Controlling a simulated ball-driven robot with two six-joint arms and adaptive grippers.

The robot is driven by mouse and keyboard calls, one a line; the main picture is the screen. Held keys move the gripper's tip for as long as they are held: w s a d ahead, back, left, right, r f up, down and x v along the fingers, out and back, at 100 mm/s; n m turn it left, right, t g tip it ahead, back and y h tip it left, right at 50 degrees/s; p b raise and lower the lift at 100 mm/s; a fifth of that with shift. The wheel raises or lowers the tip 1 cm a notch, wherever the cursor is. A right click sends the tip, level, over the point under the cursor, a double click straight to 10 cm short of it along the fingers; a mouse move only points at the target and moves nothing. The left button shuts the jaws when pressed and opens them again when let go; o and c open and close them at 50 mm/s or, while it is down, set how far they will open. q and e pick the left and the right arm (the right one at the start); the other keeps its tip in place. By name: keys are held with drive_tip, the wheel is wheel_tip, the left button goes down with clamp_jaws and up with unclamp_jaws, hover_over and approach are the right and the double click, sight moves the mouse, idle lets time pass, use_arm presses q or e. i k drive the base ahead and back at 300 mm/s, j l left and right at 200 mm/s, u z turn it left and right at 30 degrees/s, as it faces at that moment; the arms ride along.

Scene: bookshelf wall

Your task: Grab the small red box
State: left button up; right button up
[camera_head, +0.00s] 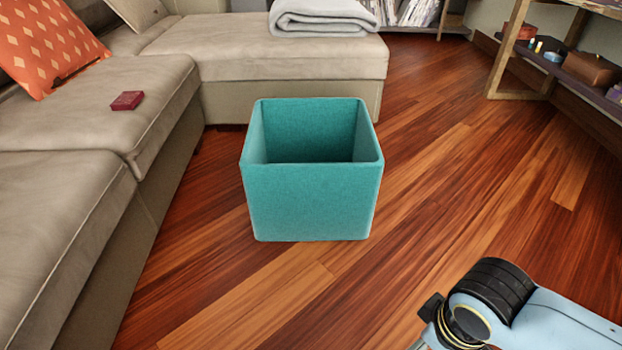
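The small red box (127,100) lies flat on the beige sofa seat (80,125), at the left of the head view, near the seat's front edge. Nothing touches it from above. Part of my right arm shows at the bottom right corner, far from the red box, but its gripper is not visible. My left gripper is not in view.
An open teal bin (312,205) stands on the wooden floor in the middle. An orange patterned cushion (50,45) leans at the sofa's left. A folded grey blanket (322,16) lies on the back section. A shelf (520,50) with small objects stands at right. Floor right of the bin is clear.

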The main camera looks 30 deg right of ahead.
sight(127, 100)
drive_tip(key=i+l+u, duration=0.1)
drive_tip(key=u, duration=0.25)
drive_tip(key=i+l+u, duration=0.15)
drive_tip(key=u, duration=0.2)
drive_tip(key=i+l+u, duration=0.35)
drive_tip(key=k+j, duration=0.1)
